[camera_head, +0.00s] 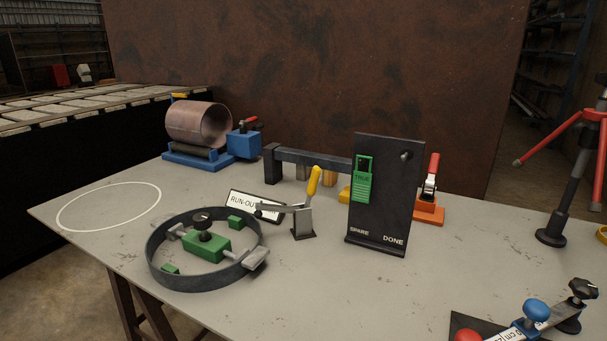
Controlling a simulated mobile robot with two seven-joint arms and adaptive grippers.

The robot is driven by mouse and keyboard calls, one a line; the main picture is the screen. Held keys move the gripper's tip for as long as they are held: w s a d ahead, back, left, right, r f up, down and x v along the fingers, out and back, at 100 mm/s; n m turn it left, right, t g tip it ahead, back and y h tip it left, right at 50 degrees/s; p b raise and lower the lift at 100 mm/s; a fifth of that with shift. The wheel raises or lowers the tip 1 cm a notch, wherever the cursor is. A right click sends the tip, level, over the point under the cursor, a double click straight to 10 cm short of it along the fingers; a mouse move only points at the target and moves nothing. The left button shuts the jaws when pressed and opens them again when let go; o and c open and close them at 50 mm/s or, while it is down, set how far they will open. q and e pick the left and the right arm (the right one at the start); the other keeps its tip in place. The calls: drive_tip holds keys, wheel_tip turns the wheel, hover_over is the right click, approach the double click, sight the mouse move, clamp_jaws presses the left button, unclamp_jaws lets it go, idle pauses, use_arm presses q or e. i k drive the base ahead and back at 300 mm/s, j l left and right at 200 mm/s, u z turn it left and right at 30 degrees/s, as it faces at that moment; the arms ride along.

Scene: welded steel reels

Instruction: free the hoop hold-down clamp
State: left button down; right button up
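The hoop (205,278) is a dark steel ring lying flat on the table at the front left. Inside it is a green block (207,246) with a black knob and metal rods towards the rim. The hold-down clamp (304,220) stands just right of the hoop. Its yellow handle (314,181) points up, leaning slightly right. Its grey bar reaches left, roughly level, with a dark tip (259,213) at the hoop's right rim. I cannot tell whether the tip touches the rim. Neither of my grippers is in view.
A "RUN-OUT" sign (240,200) stands behind the bar. A dark board (383,205) marked SPARE and DONE, with a green TRUE tag (362,180), stands right of the clamp. The table's front middle (345,290) is clear.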

sight(314, 181)
drive_tip(key=i+j+z, duration=0.15)
drive_tip(key=j, duration=0.15)
drive_tip(key=i+j+z, duration=0.15)
drive_tip(key=j, duration=0.15)
drive_tip(key=i+j+z, duration=0.15)
drive_tip(key=j, duration=0.15)
drive_tip(key=i+j+z, duration=0.15)
drive_tip(key=j, duration=0.2)
drive_tip(key=j+z, duration=0.2)
drive_tip(key=j, duration=0.15)
drive_tip(key=i, duration=0.05)
